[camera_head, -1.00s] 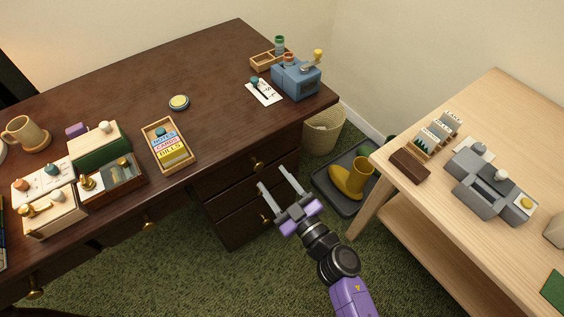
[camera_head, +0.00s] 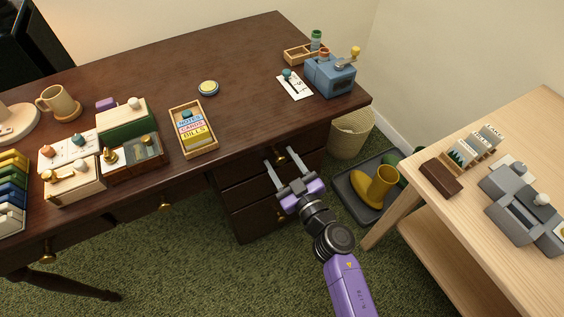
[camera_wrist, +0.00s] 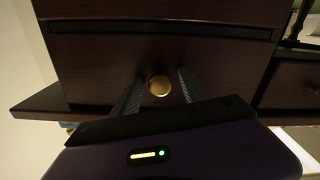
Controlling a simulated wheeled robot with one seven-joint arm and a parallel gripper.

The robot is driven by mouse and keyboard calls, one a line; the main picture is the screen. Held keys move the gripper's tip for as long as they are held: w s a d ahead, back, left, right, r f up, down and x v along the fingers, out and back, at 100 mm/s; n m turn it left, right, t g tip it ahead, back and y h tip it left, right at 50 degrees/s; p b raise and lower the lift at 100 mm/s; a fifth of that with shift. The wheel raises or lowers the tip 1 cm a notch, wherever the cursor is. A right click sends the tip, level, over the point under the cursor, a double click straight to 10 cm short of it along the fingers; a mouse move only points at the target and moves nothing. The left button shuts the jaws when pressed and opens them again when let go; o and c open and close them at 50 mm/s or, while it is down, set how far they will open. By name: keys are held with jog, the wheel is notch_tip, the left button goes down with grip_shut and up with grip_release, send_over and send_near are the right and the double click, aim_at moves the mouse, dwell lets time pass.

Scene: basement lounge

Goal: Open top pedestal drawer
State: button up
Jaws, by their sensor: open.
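The dark wood pedestal (camera_head: 229,202) stands under the right end of the desk, with drawers stacked in its front. Its top drawer (camera_head: 242,172) looks shut. The drawer's round brass knob (camera_head: 281,158) shows between my fingertips, and in the wrist view the knob (camera_wrist: 160,86) sits between the two fingers. My gripper (camera_head: 280,157) is open, its fingers pointing at the drawer front. The fingers stand on either side of the knob; I cannot tell whether they touch it. A lower drawer's knob (camera_head: 281,215) shows beside my wrist.
The desk top (camera_head: 240,85) carries a card tray (camera_head: 193,130), a blue grinder-like box (camera_head: 330,76) and a mug (camera_head: 58,103). On the floor right of the pedestal are a basket (camera_head: 351,132) and a boot tray (camera_head: 352,197) with a yellow boot (camera_head: 382,187). A pale table (camera_head: 480,195) stands at right.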

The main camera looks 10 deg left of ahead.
jog(key=shift+c, duration=0.2)
grip_shut()
dwell(1.2)
